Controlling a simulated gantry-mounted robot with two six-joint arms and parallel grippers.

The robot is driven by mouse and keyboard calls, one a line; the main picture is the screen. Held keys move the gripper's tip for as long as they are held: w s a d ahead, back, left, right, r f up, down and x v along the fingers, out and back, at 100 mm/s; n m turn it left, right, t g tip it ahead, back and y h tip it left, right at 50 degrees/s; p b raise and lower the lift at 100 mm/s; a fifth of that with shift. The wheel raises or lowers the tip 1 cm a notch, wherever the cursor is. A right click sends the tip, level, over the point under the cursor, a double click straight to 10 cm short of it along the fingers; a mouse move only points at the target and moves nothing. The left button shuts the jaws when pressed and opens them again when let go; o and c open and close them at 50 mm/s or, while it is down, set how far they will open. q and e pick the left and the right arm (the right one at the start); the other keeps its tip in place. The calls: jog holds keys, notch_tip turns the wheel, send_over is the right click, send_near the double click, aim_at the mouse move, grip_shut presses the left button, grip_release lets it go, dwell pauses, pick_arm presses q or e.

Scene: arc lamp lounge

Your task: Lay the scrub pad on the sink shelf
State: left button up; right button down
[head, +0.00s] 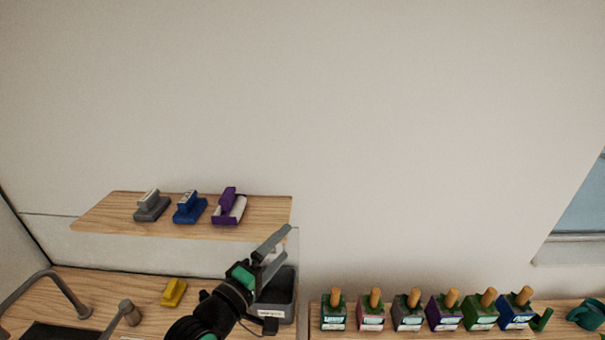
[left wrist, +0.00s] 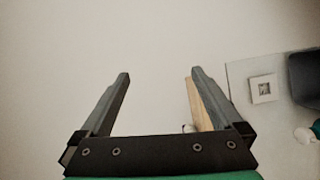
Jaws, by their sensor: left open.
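A small yellow block-shaped item (head: 174,292), which may be the scrub pad, lies on the wooden sink counter (head: 85,280). The wooden wall shelf (head: 110,210) above holds a grey handled piece (head: 152,206), a blue one (head: 190,209) and a purple-and-white one (head: 230,207). I cannot tell for certain which item is the scrub pad. My left gripper (head: 279,250) is raised in front of the grey bin, just below and right of the shelf's right end. In the left wrist view its jaws (left wrist: 159,75) are open with nothing between them. My right gripper is not in view.
A grey bin (head: 283,300) stands at the counter's right end, partly hidden by my left arm. A tap (head: 65,290) rises at the left. Several coloured boxes with wooden knobs (head: 408,312) line the right counter. The wall above the shelf is bare.

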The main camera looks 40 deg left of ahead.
pick_arm(q)
jog(key=s+d+r+m+t+h, duration=0.1)
jog(key=d+r+m+t, duration=0.3)
jog(key=r, duration=0.6)
jog(key=d+r+m+t+h, duration=0.1)
jog(key=d+r+m, duration=0.45)
jog(key=r, duration=0.45)
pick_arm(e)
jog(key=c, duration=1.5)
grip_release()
pick_arm(q)
jog(key=s+d+r+m+t+h, duration=0.1)
jog(key=s+d+r+m+t, duration=0.1)
jog(key=r, duration=0.5)
jog(key=s+d+r+m+t+h, duration=0.2)
jog(key=s+d+r+m, duration=0.2)
jog(key=s+r+m, duration=0.3)
jog(key=shift+d+r+m+t, duration=0.25)
jog(key=shift+r+m+t, duration=0.2)
jog(key=shift+r, duration=0.15)
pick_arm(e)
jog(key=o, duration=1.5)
pick_arm(q)
jog(key=shift+s, duration=0.1)
